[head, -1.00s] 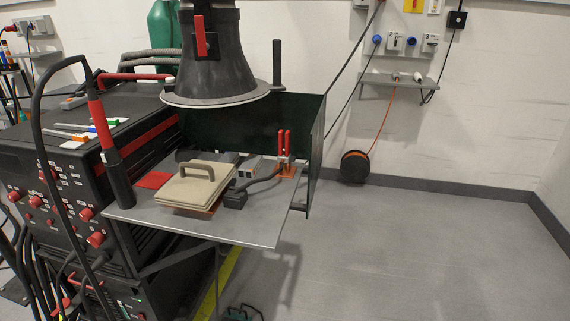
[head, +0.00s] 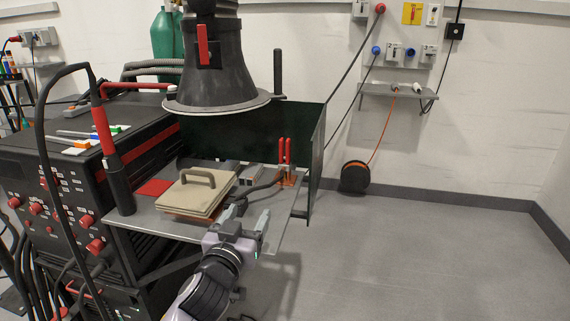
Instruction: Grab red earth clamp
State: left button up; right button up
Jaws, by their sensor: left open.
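The red earth clamp (head: 284,152) stands upright at the back right of the grey metal table, its two red handles pointing up above an orange base. A dark cable runs from near its base toward the beige pad. My left gripper (head: 251,213) reaches in from below at the table's front edge. It is open and empty, its fingers pointing toward the back of the table. It is in front of the clamp and apart from it. My right gripper is not in view.
A beige pad with a handle (head: 195,193) lies left of my gripper. A black extraction hood (head: 218,80) hangs above the table (head: 140,218). Dark green screens (head: 240,137) close the back and right side. A welding machine (head: 60,190) stands left.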

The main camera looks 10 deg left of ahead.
aim_at(286, 165)
jog(key=i, duration=1)
